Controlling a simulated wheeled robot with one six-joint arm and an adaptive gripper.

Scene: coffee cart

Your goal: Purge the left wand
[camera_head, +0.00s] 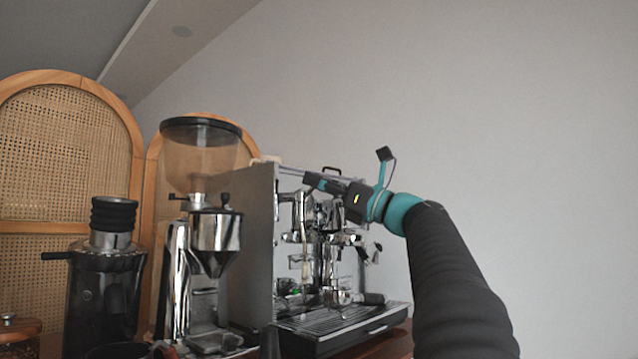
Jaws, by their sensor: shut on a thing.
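The espresso machine (262,225) stands right of the grinder, with its chrome front facing right. A slim chrome part that looks like the left wand (302,222) hangs at the near, left side of that front. My gripper (312,181) reaches in from the right at the upper left of the front. Its dark fingers are shut on a small part there, which looks like the left wand's knob. The fingers hide most of that part, and their exact contact cannot be made out. The wand's tip is hard to tell among the reflections.
A portafilter (341,297) with a black handle sits low on the machine's front, above the drip tray (352,322). A grinder with a clear hopper (200,155) and a black grinder (104,285) stand left. Free room lies right of the machine.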

